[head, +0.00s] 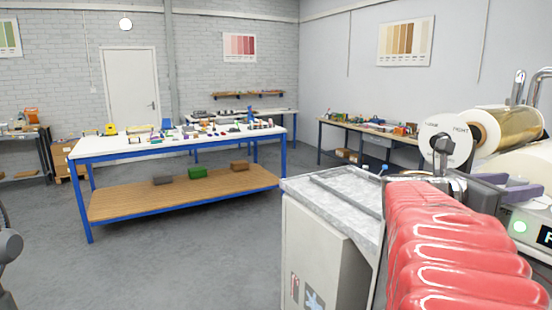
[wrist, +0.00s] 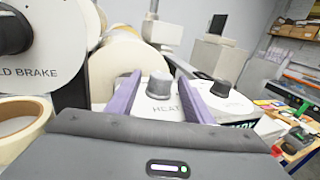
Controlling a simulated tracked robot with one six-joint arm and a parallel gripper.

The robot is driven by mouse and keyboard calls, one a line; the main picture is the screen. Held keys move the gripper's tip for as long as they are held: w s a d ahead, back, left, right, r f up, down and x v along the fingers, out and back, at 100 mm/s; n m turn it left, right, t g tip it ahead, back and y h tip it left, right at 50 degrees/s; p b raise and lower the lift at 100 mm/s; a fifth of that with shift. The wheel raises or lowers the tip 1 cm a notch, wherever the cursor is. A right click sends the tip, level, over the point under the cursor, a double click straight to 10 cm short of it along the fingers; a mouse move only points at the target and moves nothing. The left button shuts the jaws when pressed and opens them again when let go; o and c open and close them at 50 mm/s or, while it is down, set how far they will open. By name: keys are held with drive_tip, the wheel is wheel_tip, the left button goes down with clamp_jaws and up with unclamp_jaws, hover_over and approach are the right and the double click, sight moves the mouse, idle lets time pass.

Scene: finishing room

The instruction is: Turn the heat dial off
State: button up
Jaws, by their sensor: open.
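The heat dial (wrist: 159,86) is a grey knob on the machine's white panel in the wrist view, above the partly covered label HEAT. I cannot tell its setting. My gripper (wrist: 160,82) is open, with its two purple fingers to the left and right of the dial in that view. Whether the fingertips reach around the knob or stop short of it is unclear. No contact shows. In the head view my gripper (head: 507,187) is at the right, at the end of the red-sleeved arm, in front of the machine. I cannot make out the heat dial there.
A second dark knob (wrist: 221,90) stands just right of my right finger. A large white brake disc (wrist: 45,50) is close on the left, with a tape roll (wrist: 22,120) below.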

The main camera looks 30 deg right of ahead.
drive_tip(key=shift+x, duration=0.95)
drive_tip(key=shift+c, duration=0.5)
drive_tip(key=c, duration=0.9)
